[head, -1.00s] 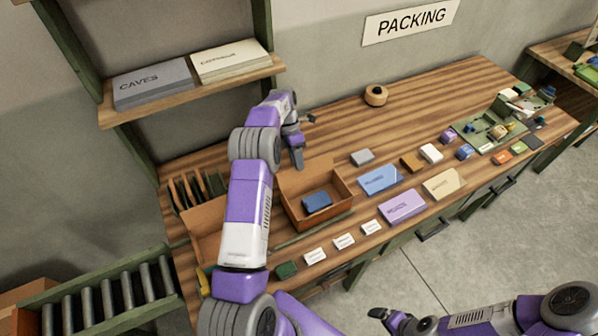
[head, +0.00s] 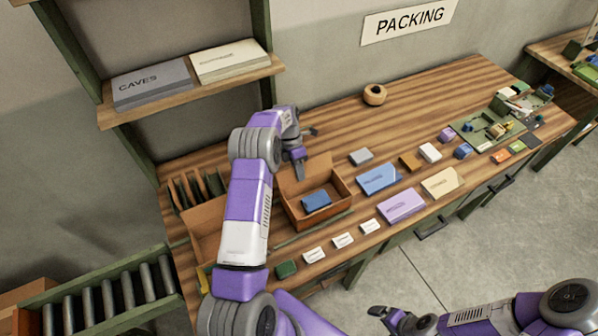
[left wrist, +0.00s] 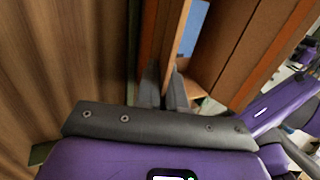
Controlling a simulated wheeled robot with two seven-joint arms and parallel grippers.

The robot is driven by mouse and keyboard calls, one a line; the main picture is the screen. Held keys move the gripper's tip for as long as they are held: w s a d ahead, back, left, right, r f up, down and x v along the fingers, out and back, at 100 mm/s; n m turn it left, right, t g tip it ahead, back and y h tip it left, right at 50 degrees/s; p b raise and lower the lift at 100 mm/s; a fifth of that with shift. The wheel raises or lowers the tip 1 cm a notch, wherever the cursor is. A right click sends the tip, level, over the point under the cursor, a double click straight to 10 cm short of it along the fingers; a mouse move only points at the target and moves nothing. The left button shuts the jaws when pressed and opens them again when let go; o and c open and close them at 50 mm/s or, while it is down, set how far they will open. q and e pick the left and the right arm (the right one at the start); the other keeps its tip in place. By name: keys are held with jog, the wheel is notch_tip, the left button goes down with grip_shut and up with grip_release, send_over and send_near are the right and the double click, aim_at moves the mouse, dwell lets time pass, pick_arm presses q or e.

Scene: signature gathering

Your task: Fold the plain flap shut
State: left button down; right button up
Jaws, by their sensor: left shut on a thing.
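The open brown box (head: 338,211) stands on the workbench and holds a blue block (head: 316,201). A plain brown flap (head: 319,168) rises along its far side. My left gripper (head: 298,169) is at this far side, pointing down. In the left wrist view, its dark fingers (left wrist: 166,90) are close together on the edge of a thin brown panel (left wrist: 172,45), which looks like the flap; the exact contact is partly hidden. My right gripper (head: 382,312) is low in the head view, off the bench's front; its jaw opening is unclear.
A brown tray-like panel (head: 208,228) lies left of the box, partly behind my left arm. White cards (head: 343,240), a blue box (head: 379,179) and a lilac box (head: 401,206) lie nearby. A tape roll (head: 374,95) sits at the back. The back middle is clear.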

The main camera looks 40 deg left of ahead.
pick_arm(q)
jog(key=shift+d, duration=0.1)
jog(key=shift+s+d+r+t+y, duration=0.15)
jog(key=shift+t+y, duration=0.1)
jog(key=shift+y, duration=0.3)
jog(key=shift+d+r+t+y, duration=0.15)
jog(key=shift+t+y, duration=0.1)
jog(key=shift+y, duration=0.3)
jog(key=shift+s+d+f+t+y, duration=0.1)
jog(key=shift+d+t+y, duration=0.2)
jog(key=shift+y, duration=0.35)
jog(key=shift+s+d+t+y, duration=0.1)
jog(key=shift+t+y, duration=0.25)
jog(key=shift+y, duration=0.25)
jog(key=shift+s+d+f+t+y, duration=0.15)
jog(key=shift+t+y, duration=0.2)
jog(key=shift+y, duration=0.3)
jog(key=shift+r, duration=0.1)
